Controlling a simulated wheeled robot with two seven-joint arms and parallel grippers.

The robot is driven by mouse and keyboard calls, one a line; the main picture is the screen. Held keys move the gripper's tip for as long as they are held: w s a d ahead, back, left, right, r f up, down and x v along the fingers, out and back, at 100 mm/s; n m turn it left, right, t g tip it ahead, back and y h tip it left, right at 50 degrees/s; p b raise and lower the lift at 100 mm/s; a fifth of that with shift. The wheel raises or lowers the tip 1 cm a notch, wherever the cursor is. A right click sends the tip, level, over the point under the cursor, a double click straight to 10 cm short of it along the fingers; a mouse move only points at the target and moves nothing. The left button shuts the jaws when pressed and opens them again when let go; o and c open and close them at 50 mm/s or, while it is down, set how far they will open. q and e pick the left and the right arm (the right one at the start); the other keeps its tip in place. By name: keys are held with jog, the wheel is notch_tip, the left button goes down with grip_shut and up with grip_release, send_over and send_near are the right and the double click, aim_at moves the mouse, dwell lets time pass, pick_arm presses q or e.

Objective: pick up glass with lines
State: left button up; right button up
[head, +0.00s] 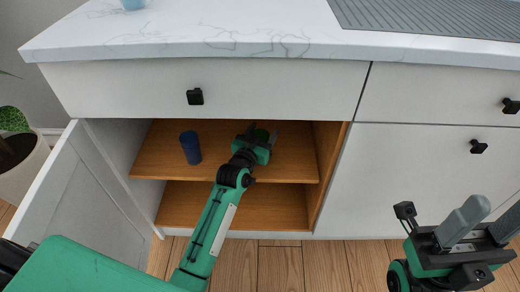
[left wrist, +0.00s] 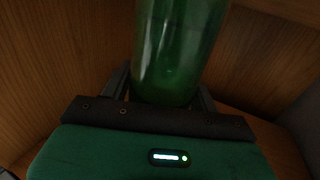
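A green glass (head: 262,134) stands on the upper shelf of the open cabinet, mostly hidden behind my left gripper (head: 261,137). In the left wrist view the green glass (left wrist: 178,50) is between my two fingers, which flank its lower part. I cannot tell whether they press on it. Faint vertical streaks show on it; I cannot tell whether they are lines or reflections. A dark blue cup (head: 190,148) stands on the same shelf, to the left. My right gripper (head: 484,222) is open and empty at the lower right, outside the cabinet.
The cabinet door (head: 85,195) stands open on the left. A lower shelf (head: 190,205) looks empty. A drawer front (head: 270,90) and the marble countertop (head: 230,35) are above the opening. A light blue object (head: 132,4) is on the countertop. A potted plant (head: 20,160) stands at the far left.

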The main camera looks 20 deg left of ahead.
pick_arm(q)
jog(key=c, duration=1)
